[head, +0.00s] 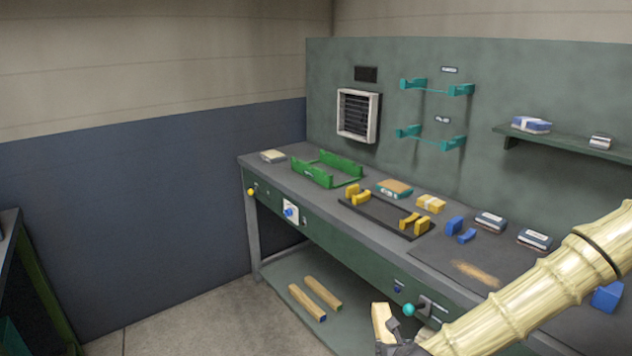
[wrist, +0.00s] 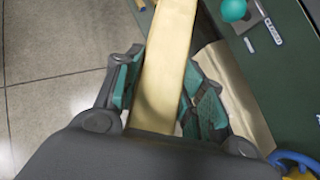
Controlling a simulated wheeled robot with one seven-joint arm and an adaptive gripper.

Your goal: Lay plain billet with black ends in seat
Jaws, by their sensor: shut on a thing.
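My gripper (head: 392,338) is low in front of the bench, at the bottom of the head view. It is shut on a plain pale wood billet (head: 381,322). In the wrist view the billet (wrist: 166,62) runs lengthwise between the teal-padded fingers (wrist: 160,92) and out of the top edge. The colour of its ends cannot be made out. Two yellow pairs of cradle blocks (head: 409,219) stand on a black plate (head: 385,218) on the bench. Blue cradle blocks (head: 455,225) stand to their right. Which is the seat cannot be told.
Two more billets (head: 316,293), at least one blue-ended, lie on the lower shelf (head: 285,277). A green frame (head: 328,170) stands on the bench's left. Teal brackets (head: 432,138) hang on the back panel. A teal knob (head: 408,310) sticks out of the bench front near my gripper.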

